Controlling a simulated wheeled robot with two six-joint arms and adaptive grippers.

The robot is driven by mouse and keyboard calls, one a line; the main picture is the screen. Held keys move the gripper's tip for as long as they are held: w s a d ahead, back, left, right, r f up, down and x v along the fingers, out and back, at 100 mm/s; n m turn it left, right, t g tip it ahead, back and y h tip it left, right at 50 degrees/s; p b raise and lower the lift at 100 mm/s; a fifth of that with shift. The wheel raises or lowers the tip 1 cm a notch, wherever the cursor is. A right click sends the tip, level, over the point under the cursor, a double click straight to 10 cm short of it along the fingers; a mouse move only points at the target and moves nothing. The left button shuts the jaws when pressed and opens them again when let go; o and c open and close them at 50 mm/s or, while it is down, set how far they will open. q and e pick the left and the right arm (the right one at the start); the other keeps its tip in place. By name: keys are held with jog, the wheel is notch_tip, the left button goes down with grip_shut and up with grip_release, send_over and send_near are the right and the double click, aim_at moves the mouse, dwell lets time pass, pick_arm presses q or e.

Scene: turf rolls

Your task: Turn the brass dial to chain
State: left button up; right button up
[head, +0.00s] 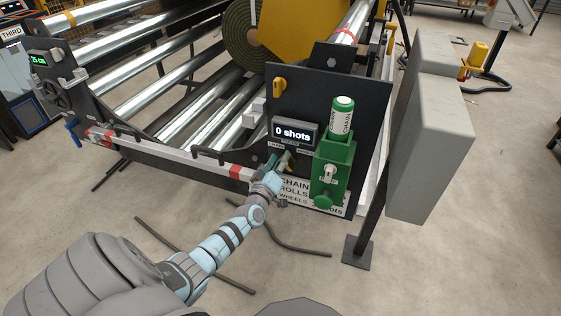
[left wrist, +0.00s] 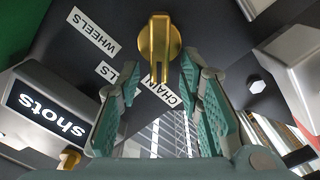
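The brass dial (left wrist: 158,45) is on the dark panel, in the upper middle of the left wrist view. Its bar points down in that picture, beside the CHAIN label (left wrist: 166,90); the exact setting is hard to tell. The WHEELS label (left wrist: 93,32) and a partly hidden label ending in LLS (left wrist: 118,76) are to its left. My left gripper (left wrist: 165,78) is open, with its green pads on either side of the bar's end and visible gaps. In the head view my left gripper (head: 276,166) is at the panel and largely hides the dial. My right gripper is not in view.
A grey cabinet (head: 427,140) stands to the right. Metal rollers (head: 160,85) lie behind. Dark rods (head: 290,245) lie on the floor.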

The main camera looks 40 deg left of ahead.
pick_arm(q)
jog(key=v, duration=1.2)
jog(key=shift+w+d, duration=0.1)
